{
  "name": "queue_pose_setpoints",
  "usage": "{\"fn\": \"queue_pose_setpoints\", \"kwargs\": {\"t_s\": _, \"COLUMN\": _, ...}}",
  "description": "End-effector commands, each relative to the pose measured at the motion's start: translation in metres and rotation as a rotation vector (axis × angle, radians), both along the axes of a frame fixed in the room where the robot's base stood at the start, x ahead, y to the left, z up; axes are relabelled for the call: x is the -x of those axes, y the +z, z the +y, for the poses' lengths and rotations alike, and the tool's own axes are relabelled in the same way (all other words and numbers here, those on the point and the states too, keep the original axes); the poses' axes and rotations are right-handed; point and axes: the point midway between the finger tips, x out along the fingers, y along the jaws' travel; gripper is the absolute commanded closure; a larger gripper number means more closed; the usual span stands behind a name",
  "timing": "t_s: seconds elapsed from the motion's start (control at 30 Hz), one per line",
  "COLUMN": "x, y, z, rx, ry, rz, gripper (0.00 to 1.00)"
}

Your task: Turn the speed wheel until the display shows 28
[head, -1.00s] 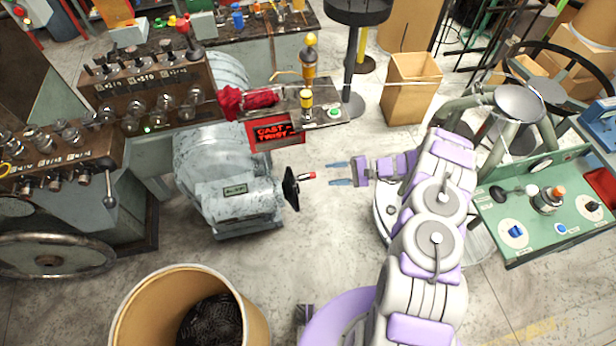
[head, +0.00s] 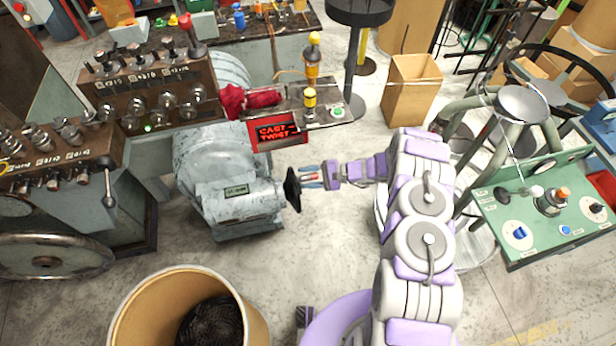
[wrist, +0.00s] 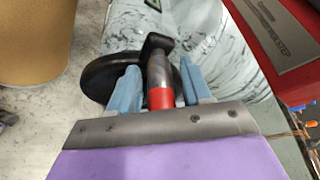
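The speed wheel (head: 292,188) is a dark disc on the right end of the grey-green motor housing (head: 215,160). It also shows in the wrist view (wrist: 93,78). Its crank handle (wrist: 160,82) is grey with a red end and sticks out towards me. My gripper (head: 311,177) is at the wheel, its two blue fingers on either side of the handle. In the wrist view my gripper (wrist: 160,82) is open, with gaps beside the handle.
A brown drum (head: 135,305) stands at the lower left. A green control panel (head: 545,215) is at the right. The floor below the wheel is clear.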

Motion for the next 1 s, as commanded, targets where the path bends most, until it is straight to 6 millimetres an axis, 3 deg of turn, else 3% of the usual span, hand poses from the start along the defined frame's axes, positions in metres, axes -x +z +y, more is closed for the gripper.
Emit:
{"fn": "queue_pose_setpoints", "kwargs": {"t_s": 0.5, "x": -0.0001, "y": 0.0001, "z": -0.001, "rx": -0.001, "ry": -0.001, "rz": 0.0, "gripper": 1.0}}
{"fn": "queue_pose_setpoints", "kwargs": {"t_s": 1.0, "x": 0.001, "y": 0.0009, "z": -0.0026, "rx": 0.004, "ry": -0.003, "rz": 0.015, "gripper": 1.0}}
